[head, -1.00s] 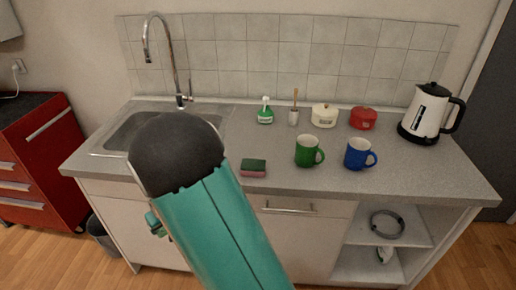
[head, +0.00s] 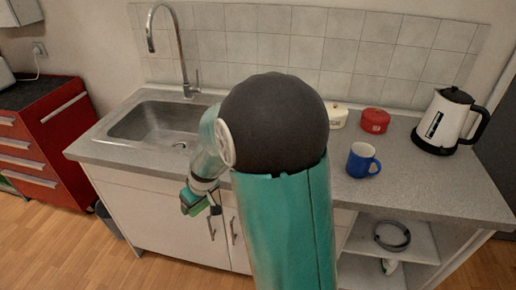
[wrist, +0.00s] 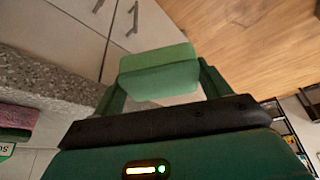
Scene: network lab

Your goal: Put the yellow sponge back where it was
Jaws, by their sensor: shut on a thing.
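My gripper (wrist: 160,84) is shut on a light green sponge-like block (wrist: 158,66), one finger on each side of it. I see no yellow on its visible faces. In the head view the block (head: 192,202) is held in front of the cabinet doors, just below the counter's front edge and clear of it. A pink and dark green sponge (wrist: 14,120) lies on the counter at the left of the wrist view; my arm hides it in the head view.
The grey counter (head: 432,188) carries a sink (head: 150,125) at left, a blue mug (head: 362,160), a red pot (head: 374,121), a white pot (head: 338,115) and a kettle (head: 448,122). Open shelves (head: 405,262) stand below right. A red drawer cabinet (head: 45,140) is at far left.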

